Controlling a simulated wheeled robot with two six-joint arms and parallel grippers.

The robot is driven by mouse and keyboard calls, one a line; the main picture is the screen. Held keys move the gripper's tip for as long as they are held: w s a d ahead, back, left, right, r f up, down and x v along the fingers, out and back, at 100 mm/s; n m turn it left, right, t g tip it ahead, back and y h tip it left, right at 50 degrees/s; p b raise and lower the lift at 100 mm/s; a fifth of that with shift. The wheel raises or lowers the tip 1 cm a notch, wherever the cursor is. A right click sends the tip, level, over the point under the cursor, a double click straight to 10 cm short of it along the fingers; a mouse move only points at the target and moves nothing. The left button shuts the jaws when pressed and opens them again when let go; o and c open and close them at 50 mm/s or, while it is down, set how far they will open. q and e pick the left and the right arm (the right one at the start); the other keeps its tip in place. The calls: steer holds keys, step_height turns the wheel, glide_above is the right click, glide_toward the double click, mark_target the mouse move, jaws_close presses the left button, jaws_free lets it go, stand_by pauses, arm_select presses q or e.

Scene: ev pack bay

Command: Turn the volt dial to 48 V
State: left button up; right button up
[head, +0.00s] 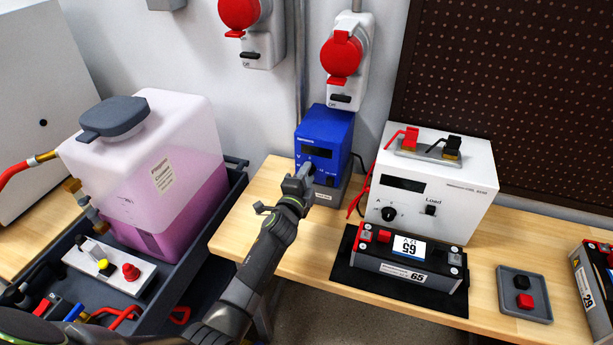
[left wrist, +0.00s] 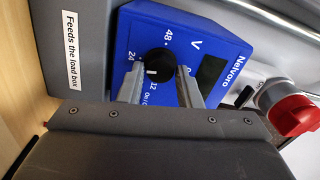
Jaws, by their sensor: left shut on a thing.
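The blue power supply (head: 322,139) stands on the wooden bench against the wall. It also shows in the left wrist view (left wrist: 208,33), turned on its side, with the marks 48, 24 and 12 around its black volt dial (left wrist: 157,60). A white mark on the dial seems to face the 12. My left gripper (left wrist: 160,73) is shut on the dial, one finger on each side. In the head view my left gripper (head: 305,174) covers the dial. My right gripper is not in view.
A white load box (head: 460,190) stands right of the supply, with a battery module (head: 405,266) on a black mat in front. A small grey tray (head: 508,305) holds red and black caps. A pink coolant tank (head: 150,170) stands at left. Red wall sockets (head: 342,55) hang above.

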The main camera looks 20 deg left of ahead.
arm_select(q)
steer(key=o, duration=1)
steer(key=shift+c, duration=0.2)
steer(key=s+p, duration=0.6)
steer(key=s, duration=1.1)
steer(key=shift+s+a, duration=0.2)
steer(key=shift+a, duration=0.1)
